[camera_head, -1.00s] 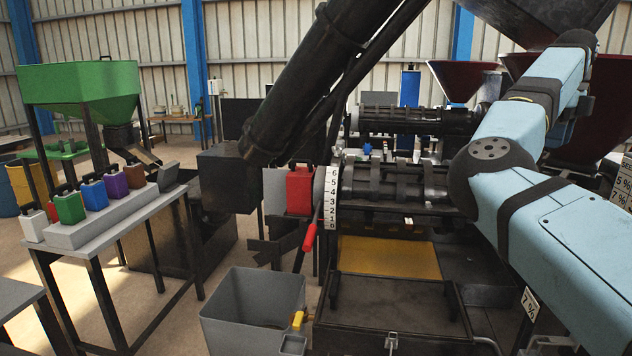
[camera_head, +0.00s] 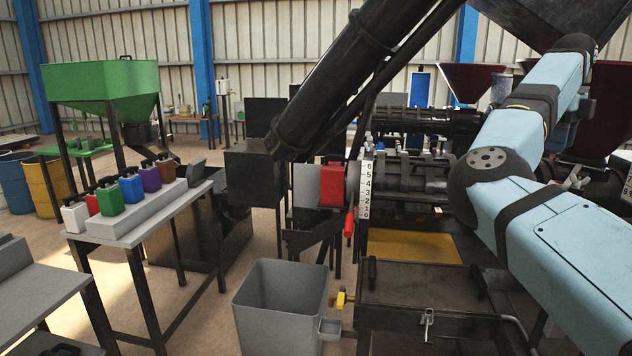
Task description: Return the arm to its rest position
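My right arm (camera_head: 540,225) is light blue with dark joint bands. It comes in from the lower right, bends at a dark round elbow joint and rises to the upper right in front of the press. No fingers of my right gripper can be made out near the arm's upper end, so its opening cannot be told. My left arm and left gripper are not in the picture. The screw press (camera_head: 410,180) stands behind the arm, with a red box (camera_head: 333,185), a number scale (camera_head: 365,190) and a red-handled lever (camera_head: 349,225) at its left.
A grey bin (camera_head: 280,310) stands on the floor in front. A table (camera_head: 140,222) with several coloured canisters stands left, below a green hopper (camera_head: 100,82). A grey bench (camera_head: 40,292) is at lower left. A thick dark tube (camera_head: 340,85) slants across the middle. Floor shows between bench and bin.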

